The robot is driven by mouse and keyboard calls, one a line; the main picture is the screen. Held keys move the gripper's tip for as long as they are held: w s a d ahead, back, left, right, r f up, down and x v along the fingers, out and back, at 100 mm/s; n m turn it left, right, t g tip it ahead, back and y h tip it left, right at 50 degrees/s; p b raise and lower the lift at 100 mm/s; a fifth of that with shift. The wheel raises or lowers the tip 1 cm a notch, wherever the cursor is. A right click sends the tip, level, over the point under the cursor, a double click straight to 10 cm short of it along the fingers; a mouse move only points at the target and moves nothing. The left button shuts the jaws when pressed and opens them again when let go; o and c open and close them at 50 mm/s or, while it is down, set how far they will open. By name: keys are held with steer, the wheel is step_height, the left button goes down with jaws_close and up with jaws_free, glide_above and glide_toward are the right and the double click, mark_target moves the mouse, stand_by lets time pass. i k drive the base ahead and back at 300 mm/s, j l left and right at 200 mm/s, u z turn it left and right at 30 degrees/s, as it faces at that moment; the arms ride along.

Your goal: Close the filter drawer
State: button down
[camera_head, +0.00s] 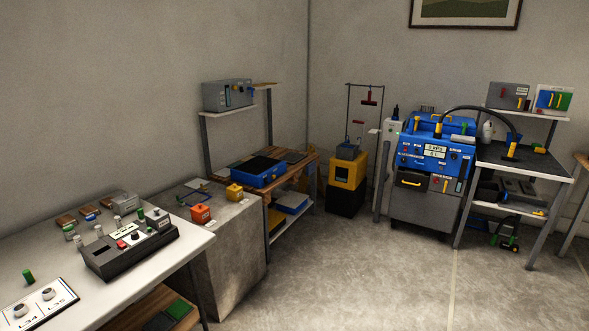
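A blue and grey machine (437,150) stands against the back wall, right of centre. Its front has a display panel (436,151) that reads "0 kPa". Below the panel is a dark drawer front with a yellow handle (411,183), which looks like the filter drawer. I cannot tell from this distance how far it stands out from the machine. My gripper is not in view.
A black hose (480,108) arches from the machine to the table (547,166) on its right. A yellow and black unit (346,180) stands left of it. A white table (190,246) and a concrete block (225,245) fill the left side. The floor (370,270) before the machine is clear.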

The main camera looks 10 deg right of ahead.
mark_target(418, 183)
steer(key=i+l+z, duration=0.1)
steer(key=i+z, duration=0.15)
steer(key=i, duration=0.75)
steer(key=i+z, duration=0.3)
steer(key=i, duration=0.7)
steer(key=i+z, duration=0.1)
steer(key=i, duration=0.4)
steer(key=i+j+z, duration=0.1)
steer(key=i, duration=0.4)
steer(key=i+j+z, duration=0.1)
steer(key=i, duration=0.4)
steer(key=i+j+z, duration=0.15)
steer(key=i, duration=0.35)
steer(key=i+j+z, duration=0.35)
steer(key=i+j, duration=0.2)
steer(key=i, duration=0.05)
